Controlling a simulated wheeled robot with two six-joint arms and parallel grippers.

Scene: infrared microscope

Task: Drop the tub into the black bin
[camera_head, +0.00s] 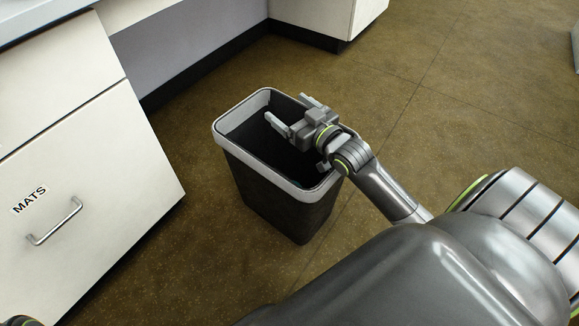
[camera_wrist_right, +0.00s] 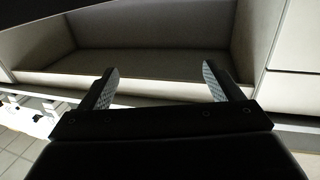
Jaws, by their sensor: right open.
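The black bin (camera_head: 275,190) stands upright on the brown floor in the head view, with a pale grey rim and a dark inside. My right gripper (camera_head: 290,112) is over the bin's opening, its two fingers apart with nothing seen between them. In the right wrist view the same open fingers (camera_wrist_right: 158,85) show with an empty gap. I cannot make out the tub in either view; most of the bin's inside is dark and partly covered by my right gripper and wrist. My left gripper is not in view.
A white cabinet with a drawer marked MATS (camera_head: 95,190) stands left of the bin. Another white cabinet (camera_head: 325,15) and a grey recess (camera_head: 190,40) are behind it. The floor (camera_head: 470,90) to the right is clear. The wrist view shows pale cabinet fronts (camera_wrist_right: 292,45).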

